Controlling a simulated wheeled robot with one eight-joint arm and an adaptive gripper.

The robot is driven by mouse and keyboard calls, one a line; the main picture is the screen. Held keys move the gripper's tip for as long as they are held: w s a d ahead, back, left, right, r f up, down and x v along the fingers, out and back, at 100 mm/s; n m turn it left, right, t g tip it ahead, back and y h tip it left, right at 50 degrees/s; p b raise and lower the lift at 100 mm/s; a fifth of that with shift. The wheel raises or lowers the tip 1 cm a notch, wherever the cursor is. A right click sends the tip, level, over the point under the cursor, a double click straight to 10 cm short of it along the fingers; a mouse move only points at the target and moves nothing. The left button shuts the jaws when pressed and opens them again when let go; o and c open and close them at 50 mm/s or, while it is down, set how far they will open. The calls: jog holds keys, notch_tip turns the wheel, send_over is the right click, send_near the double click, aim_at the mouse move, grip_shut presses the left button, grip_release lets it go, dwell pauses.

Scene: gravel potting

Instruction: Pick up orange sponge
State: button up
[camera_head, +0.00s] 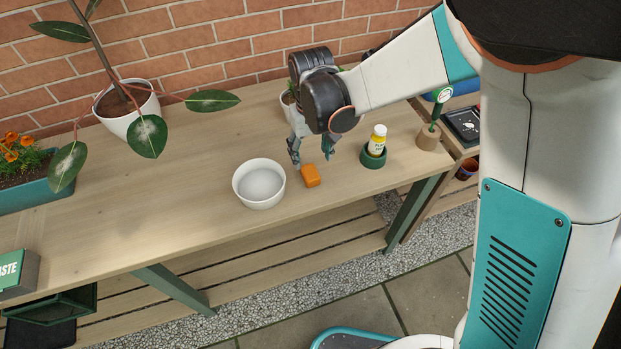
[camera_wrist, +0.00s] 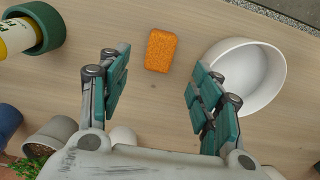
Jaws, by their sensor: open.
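The orange sponge (camera_head: 310,176) lies flat on the wooden bench, just right of a white bowl in the head view. In the wrist view the sponge (camera_wrist: 161,50) lies beyond the fingertips, near the top middle, with its whole top face showing. My gripper (camera_head: 311,151) is above the bench, just behind the sponge. In the wrist view my gripper (camera_wrist: 157,78) has its two teal-padded fingers spread wide, with only bench between them. It is open, empty and apart from the sponge.
The white bowl (camera_head: 259,184) stands close beside the sponge; in the wrist view the bowl (camera_wrist: 243,75) is close to the right finger. A yellow bottle (camera_head: 377,140) stands in a green holder (camera_head: 373,156) to the right. The bench front (camera_head: 345,190) is clear.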

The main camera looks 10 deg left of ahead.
aim_at(310, 172)
notch_tip(310, 172, down, 4)
jog(key=shift+f+b, duration=0.25)
jog(key=shift+b, duration=0.3)
jog(key=f+b, duration=0.1)
jog(key=f, duration=0.1)
jog(key=f+b, duration=0.1)
jog(key=f, duration=0.2)
jog(key=shift+w+a, duration=0.15)
jog(key=shift+a, duration=0.05)
jog(key=shift+r, duration=0.1)
jog(key=c, duration=1)
jog(key=shift+c, duration=0.2)
jog(key=shift+r, duration=0.1)
notch_tip(310, 172, up, 20)
jog(key=p, duration=0.6)
